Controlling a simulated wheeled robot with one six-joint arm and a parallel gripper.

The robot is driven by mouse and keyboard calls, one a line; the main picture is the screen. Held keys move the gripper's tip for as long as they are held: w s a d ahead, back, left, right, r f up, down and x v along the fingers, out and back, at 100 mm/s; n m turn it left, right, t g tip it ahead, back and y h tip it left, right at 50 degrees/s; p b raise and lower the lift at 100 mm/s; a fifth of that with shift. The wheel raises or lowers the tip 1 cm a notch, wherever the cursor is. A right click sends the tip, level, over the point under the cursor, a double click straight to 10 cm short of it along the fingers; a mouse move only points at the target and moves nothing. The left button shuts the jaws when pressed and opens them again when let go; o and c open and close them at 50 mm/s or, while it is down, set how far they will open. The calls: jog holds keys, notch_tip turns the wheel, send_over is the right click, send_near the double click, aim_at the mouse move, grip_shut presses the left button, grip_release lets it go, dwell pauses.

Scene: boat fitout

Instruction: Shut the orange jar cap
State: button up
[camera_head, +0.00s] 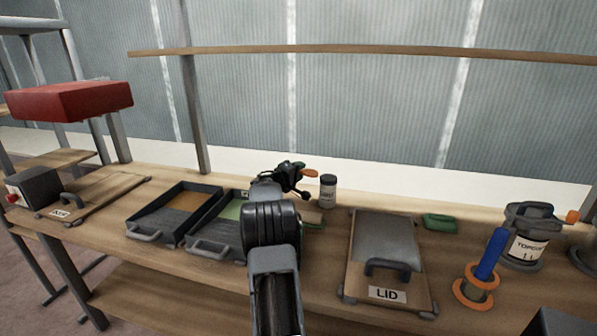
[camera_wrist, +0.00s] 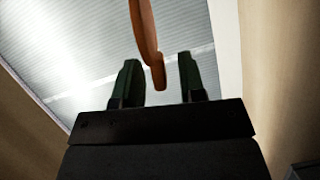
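An orange piece (camera_head: 309,173) shows at the tip of my arm in the head view. In the wrist view a long orange-brown bar (camera_wrist: 150,50) reaches down from the top edge, its rounded end between my fingers. I cannot tell whether this is the jar cap; what it joins is hidden. My gripper (camera_wrist: 162,80) has its two dark green fingers apart on either side of the bar's end, with gaps showing. In the head view my gripper (camera_head: 296,172) is small and partly hidden by my arm.
A small dark-capped jar (camera_head: 328,191) stands just right of my gripper. A board marked LID (camera_head: 387,295), a green block (camera_head: 440,222), a blue-handled orange spool (camera_head: 476,286) and a TOPCOAT pot (camera_head: 527,248) stand right. Two trays (camera_head: 143,237) (camera_head: 207,252) lie left. A wooden rail (camera_head: 400,51) crosses above.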

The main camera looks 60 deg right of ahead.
jog(key=shift+d, duration=0.25)
jog(key=shift+c, duration=0.4)
grip_shut()
jog(key=shift+a, duration=0.2)
jog(key=shift+d+b, duration=0.1)
jog(key=shift+b, duration=0.2)
